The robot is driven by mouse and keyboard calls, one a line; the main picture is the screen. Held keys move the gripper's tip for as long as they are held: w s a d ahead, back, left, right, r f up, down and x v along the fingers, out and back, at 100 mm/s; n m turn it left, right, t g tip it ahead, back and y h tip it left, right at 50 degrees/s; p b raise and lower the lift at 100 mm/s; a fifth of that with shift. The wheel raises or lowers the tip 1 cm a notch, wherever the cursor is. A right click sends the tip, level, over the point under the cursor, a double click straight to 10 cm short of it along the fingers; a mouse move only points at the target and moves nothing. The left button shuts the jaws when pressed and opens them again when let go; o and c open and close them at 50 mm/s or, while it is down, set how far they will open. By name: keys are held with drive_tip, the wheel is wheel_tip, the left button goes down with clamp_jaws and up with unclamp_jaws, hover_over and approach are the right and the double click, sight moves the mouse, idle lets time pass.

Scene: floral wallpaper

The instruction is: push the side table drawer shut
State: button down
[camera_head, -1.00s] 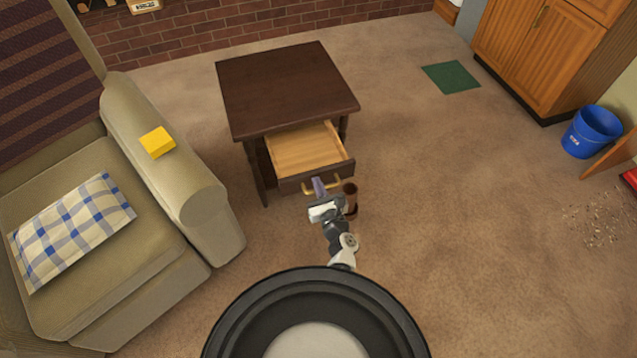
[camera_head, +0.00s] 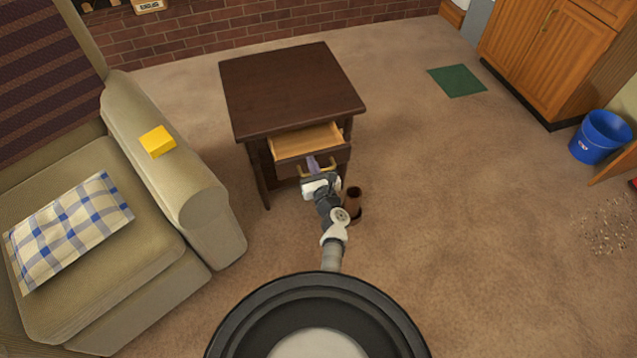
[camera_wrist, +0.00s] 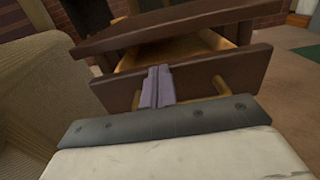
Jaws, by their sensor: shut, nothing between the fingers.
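The dark brown side table (camera_head: 290,90) stands on the carpet beside the armchair. Its drawer (camera_head: 308,142) is partly open, with the pale wooden inside showing behind the dark front. A brass handle is on the drawer front. My gripper (camera_head: 312,163) is shut and empty, its purple fingers at the middle of the drawer front. In the wrist view the shut fingers (camera_wrist: 157,87) overlap the drawer front (camera_wrist: 205,82), between the ends of the brass handle (camera_wrist: 222,86). They look in contact with the front, though the exact touch point is hidden.
The armchair (camera_head: 170,150) stands close on the left, with a yellow block (camera_head: 157,141) on its arm. A brown cylinder (camera_head: 353,201) stands on the floor right of my arm. A green mat (camera_head: 457,80) and blue bucket (camera_head: 600,136) lie farther right. Carpet between is clear.

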drive_tip(key=b, duration=0.4)
hover_over(303, 152)
drive_tip(key=shift+w, duration=0.2)
drive_tip(key=shift+s, duration=0.15)
